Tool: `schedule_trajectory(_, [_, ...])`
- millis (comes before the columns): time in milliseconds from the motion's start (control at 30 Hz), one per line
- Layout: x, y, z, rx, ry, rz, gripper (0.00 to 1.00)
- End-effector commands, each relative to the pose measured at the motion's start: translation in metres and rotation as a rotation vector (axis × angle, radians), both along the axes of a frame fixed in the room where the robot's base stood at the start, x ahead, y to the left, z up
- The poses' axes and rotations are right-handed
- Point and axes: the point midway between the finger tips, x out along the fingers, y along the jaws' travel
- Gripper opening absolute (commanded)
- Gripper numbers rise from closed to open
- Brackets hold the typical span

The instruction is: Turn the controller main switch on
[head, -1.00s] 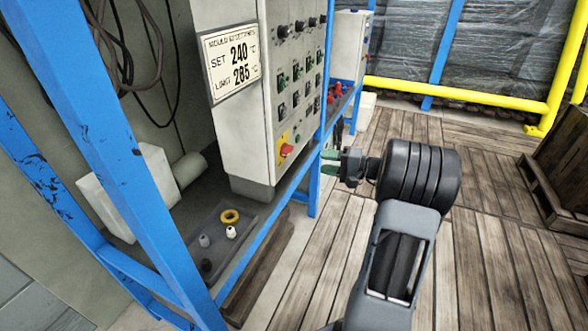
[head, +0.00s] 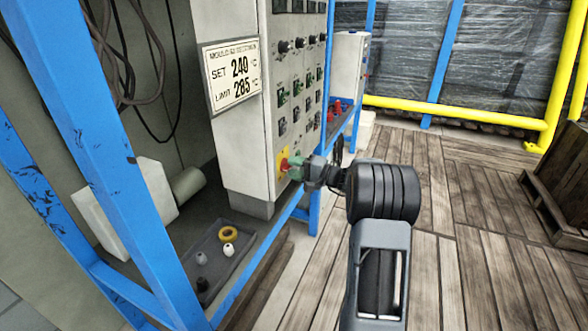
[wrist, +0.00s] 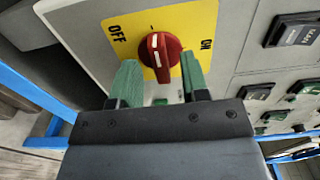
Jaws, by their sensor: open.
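The main switch is a red rotary knob (wrist: 166,50) on a yellow plate (wrist: 195,22). In the wrist view, OFF is printed left of the knob and ON right of it. The white line on the knob runs roughly up and down in the picture, its top leaning slightly to the OFF side. In the head view the yellow plate (head: 281,152) is low on the controller's front, the knob partly hidden by my gripper. My gripper (wrist: 160,66) is open, its green fingers either side of the knob's lower part in the picture. I cannot tell whether they touch it.
The grey controller cabinet (head: 240,140) has rows of smaller switches (head: 297,98) above the main switch. Blue rack posts (head: 110,170) stand at left. A tray (head: 236,262) with a yellow ring and small pieces lies below. Open wooden floor (head: 470,260) is at right.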

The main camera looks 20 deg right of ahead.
Motion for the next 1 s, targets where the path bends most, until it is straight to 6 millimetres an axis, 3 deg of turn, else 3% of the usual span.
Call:
schedule_trajectory(400, [0.0044,0.0045,0.0003,0.000,0.000,0.001,0.41])
schedule_trajectory(833, [0.0042,0.0043,0.0003,0.000,0.000,0.000,0.01])
schedule_trajectory(1000, [0.0041,0.0042,0.0003,0.001,0.001,0.000,0.00])
